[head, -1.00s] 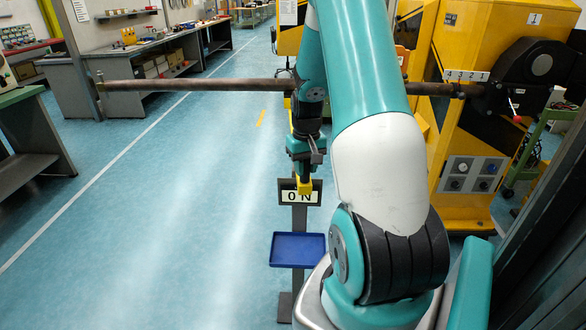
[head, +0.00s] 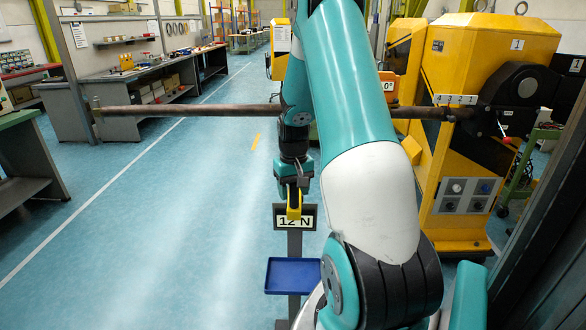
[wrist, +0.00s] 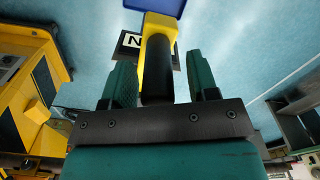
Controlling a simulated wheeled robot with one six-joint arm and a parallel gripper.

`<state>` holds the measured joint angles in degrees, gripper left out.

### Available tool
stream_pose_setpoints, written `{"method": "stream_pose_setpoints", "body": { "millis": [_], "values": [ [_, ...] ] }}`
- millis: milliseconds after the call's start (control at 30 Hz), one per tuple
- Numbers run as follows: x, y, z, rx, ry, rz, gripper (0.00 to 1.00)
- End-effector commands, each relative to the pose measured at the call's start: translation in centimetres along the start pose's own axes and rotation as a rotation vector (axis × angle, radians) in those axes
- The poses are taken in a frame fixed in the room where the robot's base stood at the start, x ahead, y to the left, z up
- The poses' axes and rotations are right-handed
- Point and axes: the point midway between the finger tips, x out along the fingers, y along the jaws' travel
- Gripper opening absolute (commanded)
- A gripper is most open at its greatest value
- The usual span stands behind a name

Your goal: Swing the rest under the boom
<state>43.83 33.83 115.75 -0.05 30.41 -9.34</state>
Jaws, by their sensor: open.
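The boom (head: 190,109) is a long brown pole. My gripper (wrist: 160,80) is open, pointing down below the boom. Between its green fingers in the wrist view is a black grip (wrist: 158,72) with a yellow end piece (wrist: 160,22). The yellow part also shows in the head view (head: 294,205), in front of a display reading 12 N (head: 307,217). I cannot tell for sure which part is the rest.
A blue tray (head: 291,276) sits on the stand below the display. The yellow cabinet (head: 475,160) with knobs and number plates stands at the right. Workbenches (head: 130,70) line the left and back. The blue floor left of the stand is clear.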

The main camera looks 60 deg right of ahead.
Motion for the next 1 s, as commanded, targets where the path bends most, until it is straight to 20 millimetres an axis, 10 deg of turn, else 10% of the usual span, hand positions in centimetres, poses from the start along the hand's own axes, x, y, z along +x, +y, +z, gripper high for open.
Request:
{"method": "stream_pose_setpoints", "body": {
  "millis": [600,1000],
  "values": [
    [-14.0,-0.1,-0.1,-0.002,0.007,0.001,0.54],
    [-16.8,-0.1,0.0,-0.002,0.002,0.000,0.54]
  ]
}}
